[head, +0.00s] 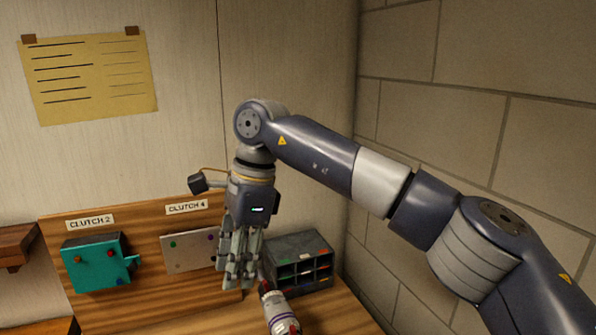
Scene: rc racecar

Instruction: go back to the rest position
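My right gripper (239,270) hangs fingers-down at the end of my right arm, which comes in from the right side of the head view. It is in front of the wooden board, covering the right part of the grey plate (186,251) under the "CLUTCH 4" label. Its fingers look close together, but whether they are open or shut is unclear, and I see nothing held between them. My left gripper is not in the head view.
A grey organizer (298,240) stands right of the gripper. A white and red bottle-like object (277,312) is just below the fingertips. A teal block (95,262) is on the board (150,220) under "CLUTCH 2". A brick wall (520,130) closes off the right side.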

